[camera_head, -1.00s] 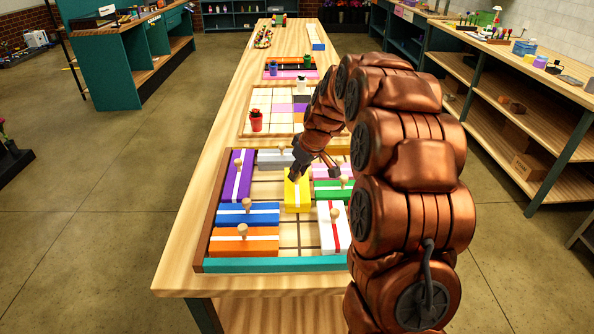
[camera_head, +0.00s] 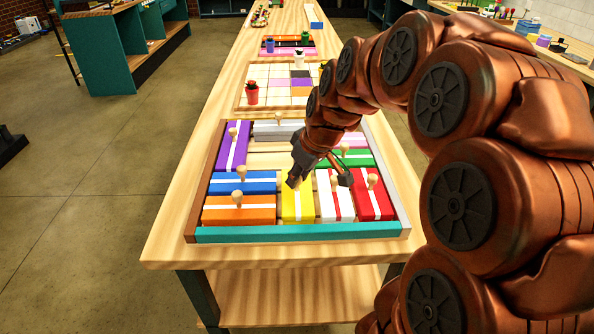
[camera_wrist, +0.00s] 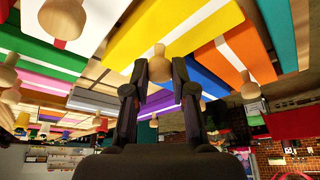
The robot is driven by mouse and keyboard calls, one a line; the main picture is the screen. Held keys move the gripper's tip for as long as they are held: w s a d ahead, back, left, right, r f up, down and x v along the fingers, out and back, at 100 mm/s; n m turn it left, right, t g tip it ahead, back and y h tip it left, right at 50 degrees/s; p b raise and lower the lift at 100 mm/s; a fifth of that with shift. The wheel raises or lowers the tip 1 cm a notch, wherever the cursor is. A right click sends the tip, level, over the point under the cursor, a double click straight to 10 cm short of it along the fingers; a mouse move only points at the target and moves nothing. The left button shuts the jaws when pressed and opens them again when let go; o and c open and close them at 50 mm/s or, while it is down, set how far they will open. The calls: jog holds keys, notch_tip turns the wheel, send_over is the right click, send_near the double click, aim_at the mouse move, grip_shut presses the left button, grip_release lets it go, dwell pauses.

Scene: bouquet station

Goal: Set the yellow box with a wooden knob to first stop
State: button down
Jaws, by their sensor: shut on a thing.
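The yellow box (camera_head: 298,205) with a white stripe lies in the front row of the tray (camera_head: 290,234), between the orange box (camera_head: 238,215) and the white box (camera_head: 333,205). Its near end is at or very close to the teal front rail. My gripper (camera_head: 293,184) is at its far part and hides the knob in the head view. In the wrist view the wooden knob (camera_wrist: 159,66) sits between the fingertips of my gripper (camera_wrist: 160,75), which is shut on it. The yellow box (camera_wrist: 190,28) shows behind the knob there.
A blue box (camera_head: 243,182) and a purple box (camera_head: 232,150) lie to the left. A red box (camera_head: 371,200) and a green box (camera_head: 352,159) lie to the right. Bare tray floor (camera_head: 268,160) shows behind the yellow box. A flat grid board (camera_head: 285,92) lies farther back.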

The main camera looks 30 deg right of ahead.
jog(key=shift+s+a, duration=0.15)
jog(key=shift+s, duration=0.2)
jog(key=c, duration=1)
grip_release()
jog(key=shift+s, duration=0.15)
jog(key=shift+o, duration=0.2)
jog(key=shift+r, duration=0.1)
jog(key=v, duration=1.1)
jog(key=shift+r, duration=0.35)
jog(key=shift+s, duration=0.15)
